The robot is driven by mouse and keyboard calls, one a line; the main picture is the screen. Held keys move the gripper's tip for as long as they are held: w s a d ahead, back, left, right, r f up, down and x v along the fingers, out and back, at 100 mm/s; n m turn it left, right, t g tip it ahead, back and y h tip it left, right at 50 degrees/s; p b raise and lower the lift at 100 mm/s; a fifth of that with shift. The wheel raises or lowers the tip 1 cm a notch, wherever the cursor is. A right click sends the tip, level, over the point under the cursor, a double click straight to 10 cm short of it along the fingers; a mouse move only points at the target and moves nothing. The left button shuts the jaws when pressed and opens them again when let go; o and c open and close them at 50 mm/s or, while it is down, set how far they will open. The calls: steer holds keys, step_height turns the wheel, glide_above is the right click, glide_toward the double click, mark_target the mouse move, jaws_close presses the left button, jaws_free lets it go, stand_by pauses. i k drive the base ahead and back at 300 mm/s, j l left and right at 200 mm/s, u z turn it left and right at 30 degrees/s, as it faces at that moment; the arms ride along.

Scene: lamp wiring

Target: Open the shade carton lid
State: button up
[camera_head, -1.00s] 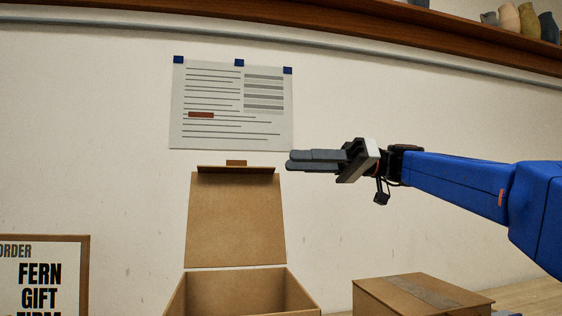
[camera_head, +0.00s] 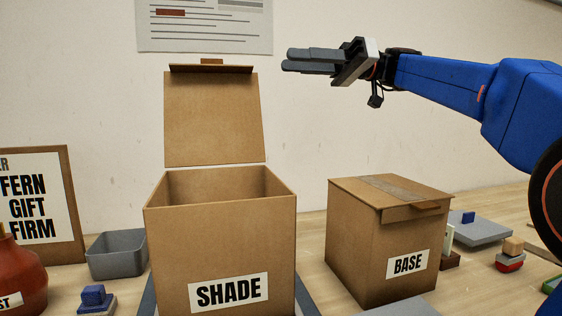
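The shade carton (camera_head: 218,245) is a brown box with a white label reading SHADE, at the middle left of the head view. Its lid (camera_head: 213,118) stands upright at the back, so the carton is open; its floor is hidden by the front wall. My gripper (camera_head: 285,60) is in the air to the right of the lid's top edge, pointing left and apart from the lid in the picture. Its two dark fingers show close together one above the other, and I cannot tell whether there is a gap between them.
A closed carton marked BASE (camera_head: 350,245) stands to the right. A grey bin (camera_head: 117,256), a framed order sign (camera_head: 35,205) and a red-brown jar (camera_head: 18,280) are at left. A grey tray (camera_head: 478,231) and small blocks lie at right. A paper sheet (camera_head: 205,22) hangs on the wall.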

mark_target(213, 114)
steer(key=k, duration=1)
